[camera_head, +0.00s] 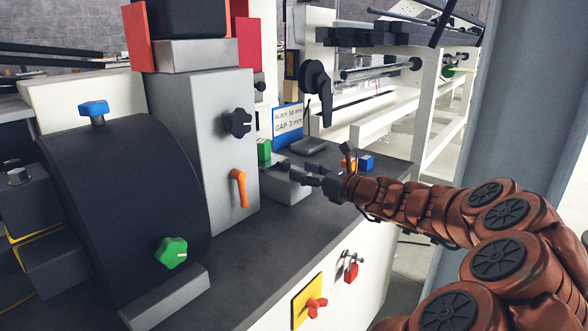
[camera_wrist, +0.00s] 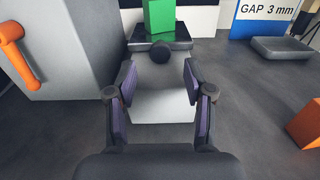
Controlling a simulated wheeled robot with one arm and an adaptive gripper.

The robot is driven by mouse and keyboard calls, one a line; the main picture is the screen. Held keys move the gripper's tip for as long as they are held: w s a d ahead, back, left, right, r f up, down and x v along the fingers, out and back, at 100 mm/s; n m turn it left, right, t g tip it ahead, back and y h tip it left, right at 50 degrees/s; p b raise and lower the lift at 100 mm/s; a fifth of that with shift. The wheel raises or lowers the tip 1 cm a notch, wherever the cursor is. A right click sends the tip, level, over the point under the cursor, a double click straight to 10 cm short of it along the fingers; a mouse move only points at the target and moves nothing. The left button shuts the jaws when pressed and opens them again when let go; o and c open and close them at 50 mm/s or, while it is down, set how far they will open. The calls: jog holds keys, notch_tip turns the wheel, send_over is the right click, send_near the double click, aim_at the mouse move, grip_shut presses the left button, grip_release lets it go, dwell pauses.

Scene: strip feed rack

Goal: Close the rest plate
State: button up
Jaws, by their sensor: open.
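What looks like the rest plate is a pale grey block (camera_wrist: 160,103) with a dark top plate (camera_wrist: 146,43) and a round black knob (camera_wrist: 160,53) facing me in the wrist view. A green block (camera_wrist: 159,16) stands on the dark plate. My gripper (camera_wrist: 160,80) is open, with one purple-padded finger on each side of the pale block and the knob just beyond the tips. No contact is clear. In the head view my gripper (camera_head: 313,181) is at the right end of the low grey block (camera_head: 282,187); the fingers partly hide it.
A grey machine column (camera_head: 195,140) with an orange lever (camera_head: 239,188) stands left. A sign (camera_head: 287,122) reads GAP 3 mm. Orange (camera_head: 348,164) and blue (camera_head: 367,163) blocks lie behind my gripper. A dark bench top (camera_head: 280,240) is clear in front. A grey pillar (camera_head: 525,90) stands right.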

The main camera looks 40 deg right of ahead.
jog(key=shift+s+d, duration=0.15)
jog(key=shift+s, duration=0.75)
jog(key=shift+s+d, duration=0.2)
jog(key=shift+s, duration=0.75)
jog(key=shift+s+d, duration=0.15)
jog(key=shift+s, duration=0.75)
